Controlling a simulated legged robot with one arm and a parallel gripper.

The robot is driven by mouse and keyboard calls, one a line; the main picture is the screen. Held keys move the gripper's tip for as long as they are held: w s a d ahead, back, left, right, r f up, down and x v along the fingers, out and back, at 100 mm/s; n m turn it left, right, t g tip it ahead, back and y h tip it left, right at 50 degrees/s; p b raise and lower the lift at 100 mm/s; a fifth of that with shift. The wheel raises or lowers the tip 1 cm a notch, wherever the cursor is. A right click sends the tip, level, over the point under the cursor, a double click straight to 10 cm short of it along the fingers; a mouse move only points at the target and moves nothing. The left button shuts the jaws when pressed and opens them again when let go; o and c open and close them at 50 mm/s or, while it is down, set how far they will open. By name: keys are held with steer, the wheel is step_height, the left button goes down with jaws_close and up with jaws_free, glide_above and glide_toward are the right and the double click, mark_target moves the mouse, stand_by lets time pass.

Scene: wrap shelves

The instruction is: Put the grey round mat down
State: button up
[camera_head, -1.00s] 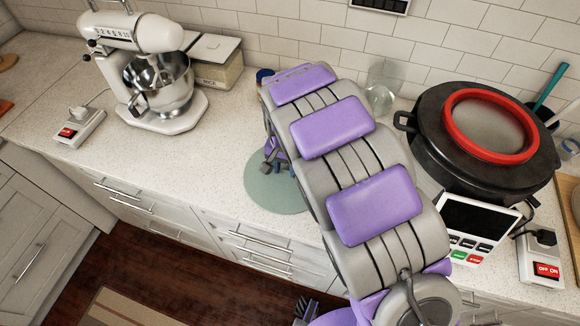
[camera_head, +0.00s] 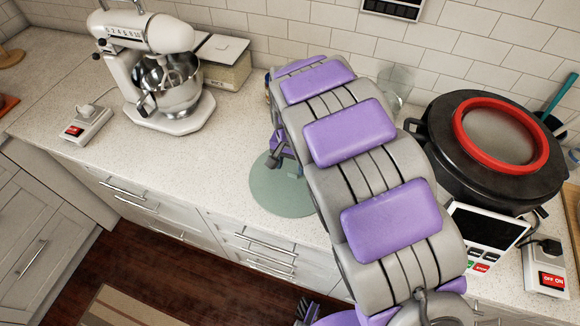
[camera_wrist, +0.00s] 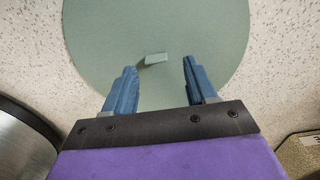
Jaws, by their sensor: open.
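The grey round mat (camera_head: 277,192), greyish green, lies flat on the speckled counter, partly hidden behind my arm in the head view. In the wrist view the mat (camera_wrist: 205,30) fills the upper middle, with a small raised tab (camera_wrist: 156,58) on it. My gripper (camera_wrist: 157,75) is open over the mat, its two blue fingers apart on either side of the tab, with nothing between them touching. In the head view my gripper (camera_head: 277,162) shows only in part beside my arm, above the mat.
A glass jar (camera_head: 396,84) stands behind my arm. A dark cooker (camera_head: 490,150) with a red-rimmed lid is at right. The counter between mixer and mat is clear.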

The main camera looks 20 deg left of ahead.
mark_target(294, 174)
step_height(294, 174, up, 8)
steer(key=d+r+p, duration=0.1)
steer(key=p, duration=0.1)
steer(key=s+d+r+m, duration=0.1)
steer(key=s+d+r, duration=0.15)
steer(key=d, duration=0.55)
steer(key=s+d+r, duration=0.2)
steer(key=d+r, duration=0.1)
steer(key=d, duration=0.5)
steer(key=s+d+r+m, duration=0.1)
steer(key=s+d+r, duration=0.15)
steer(key=d, duration=0.55)
steer(key=s+d+g, duration=0.1)
steer(key=s+d, duration=0.4)
steer(key=s, duration=0.4)
steer(key=s+d, duration=0.6)
steer(key=s, duration=0.3)
steer(key=shift+n+g, duration=0.4)
steer(key=shift+f, duration=0.1)
